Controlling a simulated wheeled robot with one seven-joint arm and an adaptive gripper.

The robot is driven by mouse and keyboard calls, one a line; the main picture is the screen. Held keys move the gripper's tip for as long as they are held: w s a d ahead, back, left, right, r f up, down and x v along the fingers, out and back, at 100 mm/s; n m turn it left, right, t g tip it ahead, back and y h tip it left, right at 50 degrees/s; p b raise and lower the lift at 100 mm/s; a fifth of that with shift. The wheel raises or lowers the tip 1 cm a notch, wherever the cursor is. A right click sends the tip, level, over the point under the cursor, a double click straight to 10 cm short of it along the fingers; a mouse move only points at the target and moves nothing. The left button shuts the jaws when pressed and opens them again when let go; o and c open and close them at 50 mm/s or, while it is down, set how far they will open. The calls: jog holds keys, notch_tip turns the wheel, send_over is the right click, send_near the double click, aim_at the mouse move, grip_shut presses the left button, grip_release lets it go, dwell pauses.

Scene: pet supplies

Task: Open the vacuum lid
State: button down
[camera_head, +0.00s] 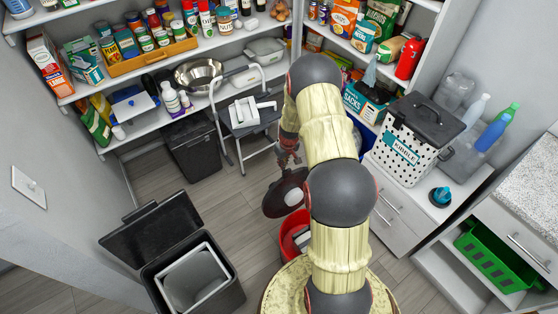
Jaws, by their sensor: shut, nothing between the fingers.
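A red tub (291,226), which looks like the vacuum's body, stands on the floor partly hidden behind my arm. Something pale and dark shows inside its open top. A dark round lid (277,203) with a paler inner face is tilted up at the tub's far left side. Its right edge and any hinge are hidden by my arm. My gripper (287,160), dark and red, points down just above the lid's upper edge. It is shut with nothing in it. I cannot tell whether it touches the lid.
A black bin (228,297) with its lid raised stands at lower left. A step stool (250,127) with a white item on it and a dark bin (193,147) stand behind. Shelves line the back, drawers (398,218) the right. Floor is clear left of the tub.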

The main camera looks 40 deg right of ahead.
aim_at(288, 175)
jog(key=s, duration=0.4)
jog(key=shift+s+a+r+b, duration=0.2)
jog(key=shift+s+r+b, duration=0.1)
notch_tip(288, 175, up, 12)
jog(key=s, duration=0.2)
dwell(0.3)
jog(key=shift+a+f, duration=0.1)
